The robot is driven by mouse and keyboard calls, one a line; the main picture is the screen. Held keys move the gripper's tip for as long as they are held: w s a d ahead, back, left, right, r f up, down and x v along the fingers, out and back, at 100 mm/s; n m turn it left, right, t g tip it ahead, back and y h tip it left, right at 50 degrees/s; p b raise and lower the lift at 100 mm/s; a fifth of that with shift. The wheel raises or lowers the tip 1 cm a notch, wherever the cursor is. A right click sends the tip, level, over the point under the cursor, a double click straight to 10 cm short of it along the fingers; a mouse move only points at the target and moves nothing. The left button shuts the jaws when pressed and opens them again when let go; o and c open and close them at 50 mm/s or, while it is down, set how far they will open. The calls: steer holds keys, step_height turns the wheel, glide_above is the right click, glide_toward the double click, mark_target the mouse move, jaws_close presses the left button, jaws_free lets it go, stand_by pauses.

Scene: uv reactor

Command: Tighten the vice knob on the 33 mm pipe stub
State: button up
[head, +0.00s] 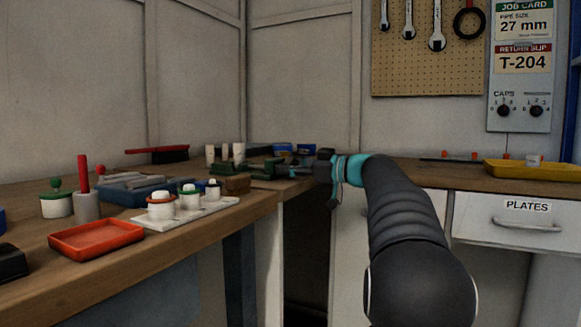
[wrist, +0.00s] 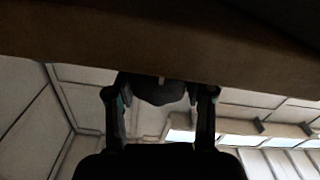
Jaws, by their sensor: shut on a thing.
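My gripper (head: 324,166) is at the corner end of the wooden bench, next to a dark green vice (head: 268,169). In the wrist view my gripper (wrist: 161,96) has its two fingers on either side of a dark rounded thing (wrist: 160,90), which looks like the vice knob, and is shut on it. The brown bench edge covers the top of that view. Several pale upright tubes (head: 224,152) stand behind the vice; I cannot tell which is the 33 mm pipe stub, or whether a pipe is in the jaws.
A white board with capped pots (head: 188,198), an orange-red tray (head: 96,238) and a blue tray (head: 135,193) are on the left bench. A yellow tray (head: 520,170) lies on the right counter. A wall card (head: 523,22) reads pipe size 27 mm.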

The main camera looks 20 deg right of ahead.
steer(key=shift+m, duration=0.4)
steer(key=m, duration=0.3)
steer(key=shift+r+m, duration=0.1)
steer(key=shift+m, duration=0.2)
steer(key=shift+w+d+m, duration=0.1)
steer(key=shift+m, duration=1.6)
steer(key=o, duration=1.2)
steer(key=v, duration=1.2)
